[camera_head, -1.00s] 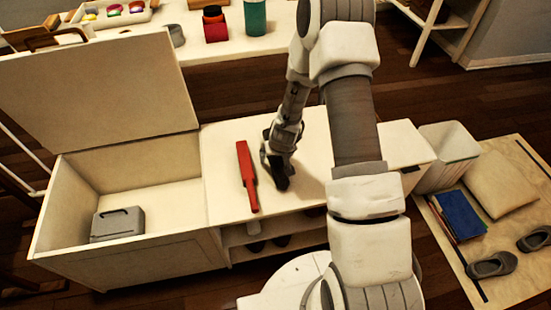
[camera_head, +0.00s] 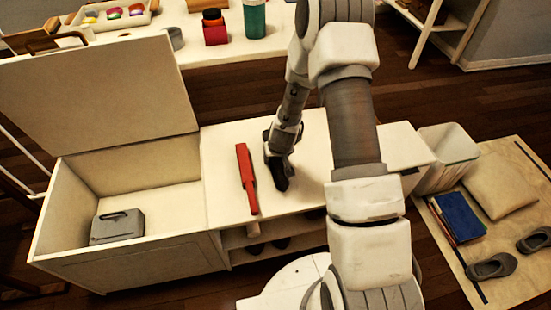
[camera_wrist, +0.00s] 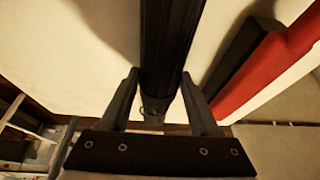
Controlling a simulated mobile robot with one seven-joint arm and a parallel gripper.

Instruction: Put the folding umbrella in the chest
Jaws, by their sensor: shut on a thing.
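The folding umbrella (camera_wrist: 168,45) is a long, dark, ribbed roll between my fingers in the wrist view. My gripper (camera_wrist: 160,88) is shut on it near its lower end. In the head view my gripper (camera_head: 277,160) is low over the white bench top, and the dark umbrella (camera_head: 281,184) shows just below it. I cannot tell whether the umbrella touches the bench. The chest (camera_head: 140,264) is the pale box at the left with its lid (camera_head: 100,92) standing open. A grey case (camera_head: 117,227) sits inside at its front left; the rest of the floor looks clear.
A long red object (camera_head: 247,178) lies on the bench top (camera_head: 222,150) between my gripper and the chest. It also shows at the right in the wrist view (camera_wrist: 275,70). A white bin (camera_head: 447,160) stands right of the bench.

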